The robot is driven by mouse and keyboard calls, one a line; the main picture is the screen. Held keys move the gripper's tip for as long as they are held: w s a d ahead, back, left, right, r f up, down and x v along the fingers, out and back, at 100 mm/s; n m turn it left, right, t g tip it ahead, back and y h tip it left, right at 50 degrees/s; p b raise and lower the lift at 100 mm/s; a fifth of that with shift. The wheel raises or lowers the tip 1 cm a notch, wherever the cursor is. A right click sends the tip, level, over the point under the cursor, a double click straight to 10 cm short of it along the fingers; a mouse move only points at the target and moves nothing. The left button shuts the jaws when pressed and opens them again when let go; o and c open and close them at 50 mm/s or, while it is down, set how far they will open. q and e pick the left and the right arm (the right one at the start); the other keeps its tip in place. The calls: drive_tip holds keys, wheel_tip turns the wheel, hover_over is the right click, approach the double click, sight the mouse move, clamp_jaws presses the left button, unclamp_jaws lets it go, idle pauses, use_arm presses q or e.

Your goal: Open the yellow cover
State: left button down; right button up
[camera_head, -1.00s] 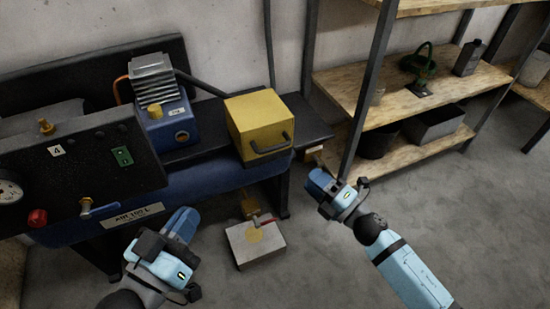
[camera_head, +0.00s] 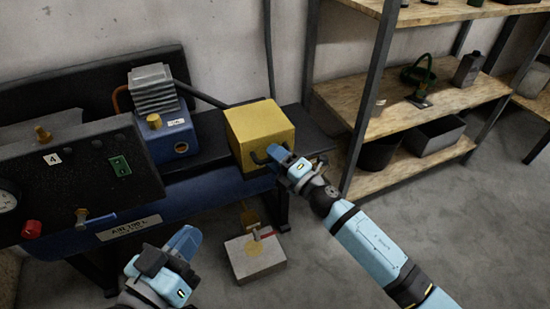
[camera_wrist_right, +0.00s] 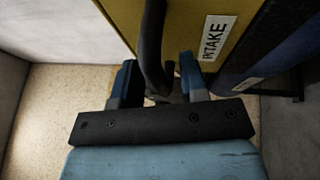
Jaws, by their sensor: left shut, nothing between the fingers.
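The yellow cover (camera_head: 258,122) is a box on the dark bench top, with a black handle on its front face. In the right wrist view the cover (camera_wrist_right: 186,28) shows an "INTAKE" label, and the black handle (camera_wrist_right: 153,45) runs between the fingers of my right gripper (camera_wrist_right: 160,80). My right gripper (camera_head: 280,154) is at the handle, with its fingers apart on either side of it; I cannot see them pressing on it. The cover looks closed. My left gripper (camera_head: 185,242) is shut and empty, low in front of the bench, away from the cover.
A blue compressor (camera_head: 165,120) stands left of the cover. A dark panel (camera_head: 80,175) with gauge and knobs is at the left. A wooden shelf unit (camera_head: 430,100) stands right. A grey block (camera_head: 255,258) with a red-handled part sits below the bench.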

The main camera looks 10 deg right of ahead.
drive_tip(key=shift+c, duration=0.3)
clamp_jaws()
